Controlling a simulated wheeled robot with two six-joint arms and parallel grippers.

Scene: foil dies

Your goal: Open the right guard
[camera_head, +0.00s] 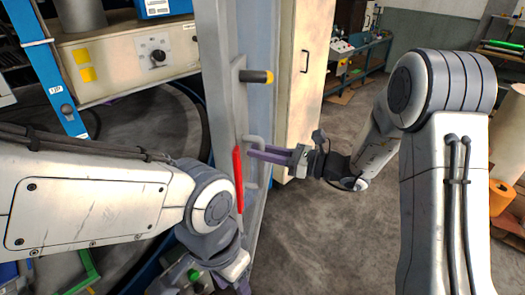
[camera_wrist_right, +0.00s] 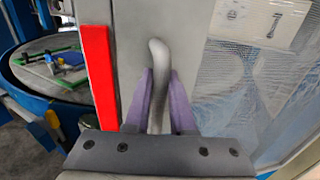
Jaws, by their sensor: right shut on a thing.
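The right guard (camera_head: 214,75) is a tall grey frame in the middle of the head view, with a clear panel on its right in the wrist view (camera_wrist_right: 189,50). A grey bar handle (camera_wrist_right: 158,62) sticks out of the frame beside a red strip (camera_wrist_right: 98,75). My right gripper (camera_head: 255,153) comes in from the right, and its purple fingers are shut on the handle, one on each side in the wrist view (camera_wrist_right: 160,95).
A black and yellow knob (camera_head: 257,77) sticks out of the frame above the handle. A beige cabinet (camera_head: 302,70) stands behind. A control panel (camera_head: 130,62) and a blue post (camera_head: 45,75) are at the left. The grey floor (camera_head: 325,225) is open at front right.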

